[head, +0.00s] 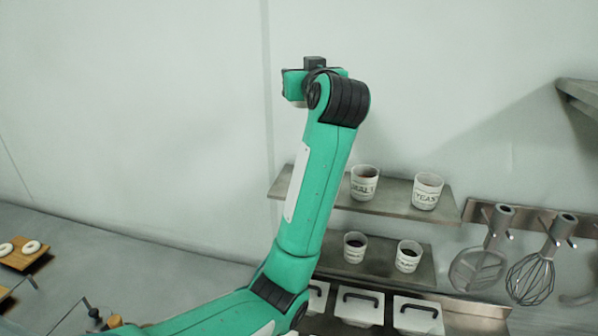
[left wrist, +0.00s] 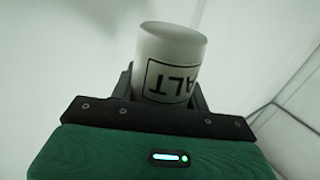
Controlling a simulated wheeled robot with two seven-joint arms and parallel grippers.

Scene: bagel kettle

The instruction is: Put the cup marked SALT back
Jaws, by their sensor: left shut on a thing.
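A white cup (left wrist: 172,45) with a black-framed label shows in the left wrist view. The letters ALT are readable, upside down in the picture; the label's start is out of sight. My left gripper (left wrist: 163,90) is shut on this cup, with a finger on either side. In the head view, my left arm reaches high in front of the wall, and its fingers and the cup are hidden behind the wrist. My right gripper is in neither view.
The upper shelf (head: 400,203) holds a cup that seems marked MALT (head: 364,183) and a YEAST cup (head: 427,191). Its left end shows bare beside my arm. The lower shelf (head: 376,267) holds two cups with dark contents. A whisk (head: 533,278) hangs at right.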

